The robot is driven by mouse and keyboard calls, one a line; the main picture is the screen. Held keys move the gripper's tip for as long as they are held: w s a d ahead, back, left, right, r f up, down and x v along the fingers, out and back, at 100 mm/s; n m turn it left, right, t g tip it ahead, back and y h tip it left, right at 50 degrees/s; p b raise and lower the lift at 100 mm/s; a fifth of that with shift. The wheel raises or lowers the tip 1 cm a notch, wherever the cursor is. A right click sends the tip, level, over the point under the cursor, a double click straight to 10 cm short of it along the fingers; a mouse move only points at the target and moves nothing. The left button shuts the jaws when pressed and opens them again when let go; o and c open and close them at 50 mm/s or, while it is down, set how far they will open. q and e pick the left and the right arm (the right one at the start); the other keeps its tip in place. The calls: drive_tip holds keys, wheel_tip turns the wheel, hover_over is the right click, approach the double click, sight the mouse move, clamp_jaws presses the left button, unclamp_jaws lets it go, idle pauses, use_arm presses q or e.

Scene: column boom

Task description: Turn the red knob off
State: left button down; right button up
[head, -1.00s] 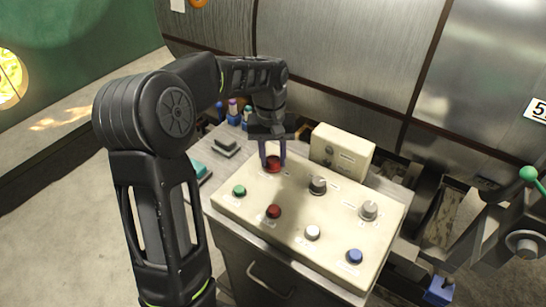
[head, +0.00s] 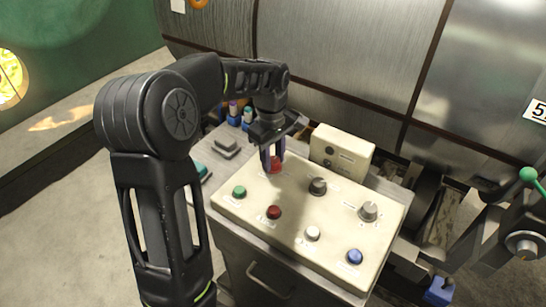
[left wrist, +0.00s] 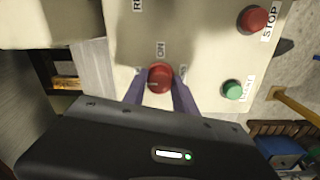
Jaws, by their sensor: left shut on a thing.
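The red knob (head: 276,166) is at the back left of the cream control panel (head: 300,222). My left gripper (head: 272,164) points down at it, with its purple fingers on either side of the knob. In the left wrist view the red knob (left wrist: 160,77) sits between the fingertips (left wrist: 159,84), and the gripper is shut on it. An "ON" label shows close to the knob there. The knob's pointer mark is too small to read. My right gripper is not in view.
The panel also has a green button (head: 239,192), a red STOP button (head: 274,212), a white button (head: 312,233), a blue button (head: 355,256) and two grey knobs (head: 318,186) (head: 369,211). A cream box (head: 342,152) stands behind it. A green-knobbed handle (head: 528,174) is at the right.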

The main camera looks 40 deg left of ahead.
sight(272, 160)
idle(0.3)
use_arm(q)
drive_tip(key=c, duration=1)
unclamp_jaws()
drive_tip(key=shift+r, duration=0.1)
wheel_tip(272, 160, up, 8)
drive_tip(key=shift+s+f, duration=0.15)
